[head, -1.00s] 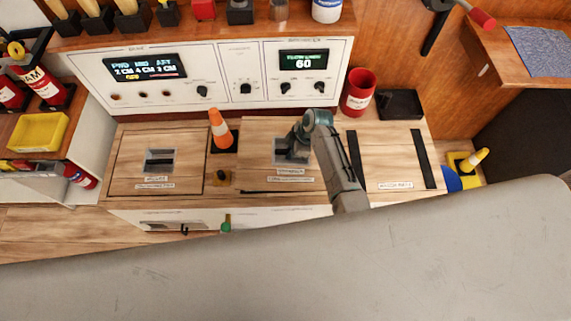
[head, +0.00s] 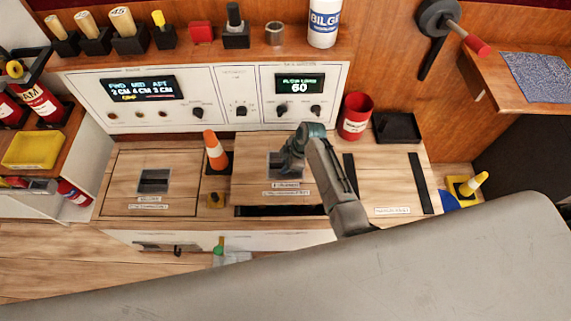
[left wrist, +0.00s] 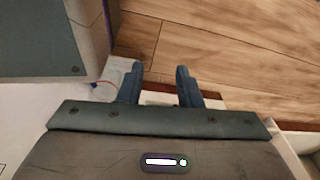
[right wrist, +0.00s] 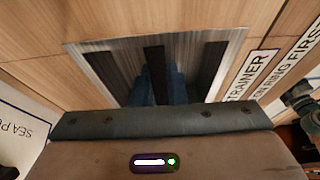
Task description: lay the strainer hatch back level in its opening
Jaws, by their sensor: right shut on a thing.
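The strainer hatch (head: 252,188) is the wooden middle panel of the counter, with a recessed metal handle and labels near its front. In the head view a dark gap (head: 280,211) runs along its front edge, so that edge does not sit flush. My right gripper (head: 288,165) is at the handle. In the right wrist view my right gripper (right wrist: 160,88) has its fingers down in the recess, shut around the middle dark bar (right wrist: 154,62). My left gripper (left wrist: 160,88) is open and empty in the left wrist view, above the counter's front and floor. It is not visible in the head view.
A left hatch (head: 125,180), a red cup (head: 355,115) and a black tray (head: 397,127) are nearby. The control panel (head: 215,98) rises behind.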

